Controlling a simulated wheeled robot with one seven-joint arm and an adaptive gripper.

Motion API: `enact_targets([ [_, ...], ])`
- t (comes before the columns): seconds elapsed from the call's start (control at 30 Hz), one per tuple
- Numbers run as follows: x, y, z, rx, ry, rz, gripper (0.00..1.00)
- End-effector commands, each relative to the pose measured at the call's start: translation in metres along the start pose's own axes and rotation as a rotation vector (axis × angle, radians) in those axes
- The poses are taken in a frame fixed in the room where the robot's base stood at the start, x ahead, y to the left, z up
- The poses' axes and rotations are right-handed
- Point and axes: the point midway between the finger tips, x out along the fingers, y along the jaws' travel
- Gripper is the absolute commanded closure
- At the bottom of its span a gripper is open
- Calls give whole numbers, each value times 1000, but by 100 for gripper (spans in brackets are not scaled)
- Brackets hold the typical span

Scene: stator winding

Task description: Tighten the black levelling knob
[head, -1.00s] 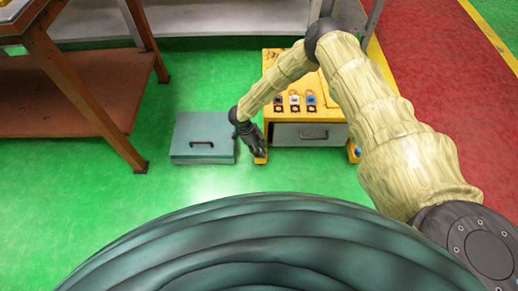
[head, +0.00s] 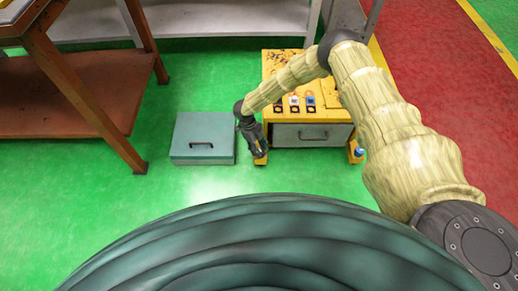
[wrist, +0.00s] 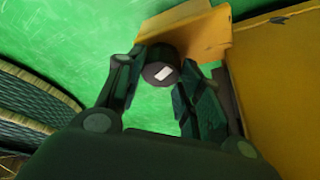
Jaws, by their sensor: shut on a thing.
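The black levelling knob (wrist: 156,77), round with a white mark on its face, shows in the wrist view beside a yellow bracket (wrist: 186,32). My gripper (wrist: 160,76) is shut on the knob, one finger on each side of it. In the head view my gripper (head: 258,152) reaches down to the front left foot of the yellow machine (head: 273,64). The knob is hidden behind my gripper there.
A grey-green box with a handle (head: 186,157) lies on the green floor just left of my gripper. A blue knob (head: 359,152) is at the machine's front right foot. A brown workbench (head: 70,85) stands at left. The floor in front is clear.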

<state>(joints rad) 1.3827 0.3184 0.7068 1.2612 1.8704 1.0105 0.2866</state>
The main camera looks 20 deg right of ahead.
Motion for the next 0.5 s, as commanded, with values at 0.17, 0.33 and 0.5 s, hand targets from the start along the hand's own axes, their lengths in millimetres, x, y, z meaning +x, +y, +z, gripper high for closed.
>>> enact_targets([
  [0.17,-2,-3,-1,2,1,-3,87],
  [0.33,-2,-2,0,1,1,-3,43],
  [0.5,-1,-1,0,-2,1,-2,40],
])
